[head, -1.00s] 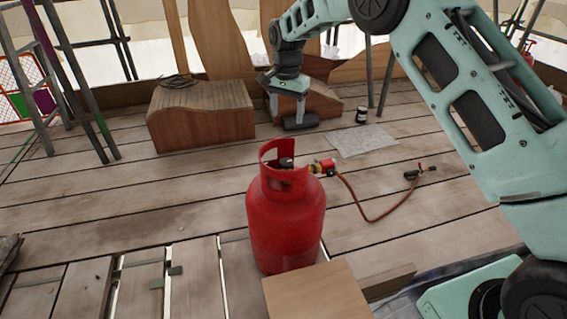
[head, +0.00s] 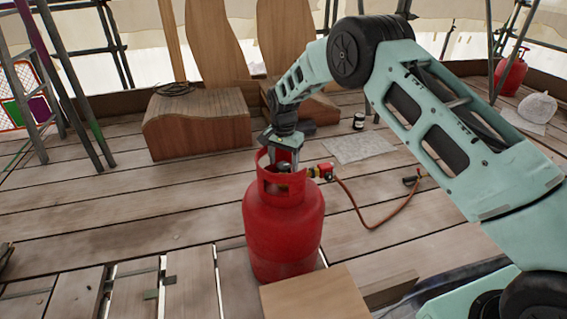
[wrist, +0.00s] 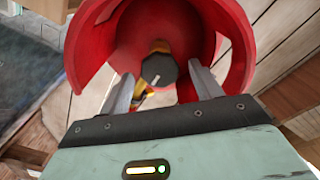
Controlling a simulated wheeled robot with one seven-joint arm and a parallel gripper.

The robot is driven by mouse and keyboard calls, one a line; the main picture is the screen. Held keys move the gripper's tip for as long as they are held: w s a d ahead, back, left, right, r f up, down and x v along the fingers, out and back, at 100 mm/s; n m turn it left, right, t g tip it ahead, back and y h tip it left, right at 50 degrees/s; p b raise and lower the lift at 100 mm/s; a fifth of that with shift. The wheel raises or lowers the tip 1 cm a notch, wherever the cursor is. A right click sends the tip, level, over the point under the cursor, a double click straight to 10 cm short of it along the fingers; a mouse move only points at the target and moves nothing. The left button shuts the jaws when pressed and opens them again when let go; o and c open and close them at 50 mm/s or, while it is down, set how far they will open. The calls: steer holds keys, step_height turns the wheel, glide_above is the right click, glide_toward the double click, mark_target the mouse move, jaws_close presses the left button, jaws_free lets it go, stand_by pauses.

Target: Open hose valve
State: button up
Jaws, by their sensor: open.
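A red gas cylinder (head: 283,235) stands upright on the plank floor, with an open collar around its top. A dark round valve knob (wrist: 159,70) with a white mark sits inside the collar in the wrist view. A red and brass fitting (head: 322,171) on the cylinder joins a reddish-brown hose (head: 372,222). My gripper (wrist: 160,88) is open, pointing down into the collar. Its fingers are on either side of the knob in the wrist view, with a gap to it on each side. In the head view, the collar partly hides the fingertips.
A wooden box (head: 318,300) stands close in front of the cylinder. A torch at the hose end (head: 412,180) lies on the floor at right. A curved wooden block (head: 197,124) and a small dark jar (head: 359,121) are behind.

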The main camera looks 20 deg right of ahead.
steer(key=shift+f, duration=0.15)
steer(key=c, duration=1)
steer(key=shift+n+p, duration=0.3)
steer(key=shift+p, duration=0.05)
steer(key=shift+n+p, duration=0.65)
steer(key=shift+n, duration=0.35)
steer(key=n+p, duration=0.1)
steer(key=n, duration=0.2)
steer(key=shift+n+p, duration=0.3)
steer(key=shift+p, duration=0.05)
steer(key=n+p, duration=0.1)
steer(key=n, duration=0.4)
steer(key=shift+n, duration=0.4)
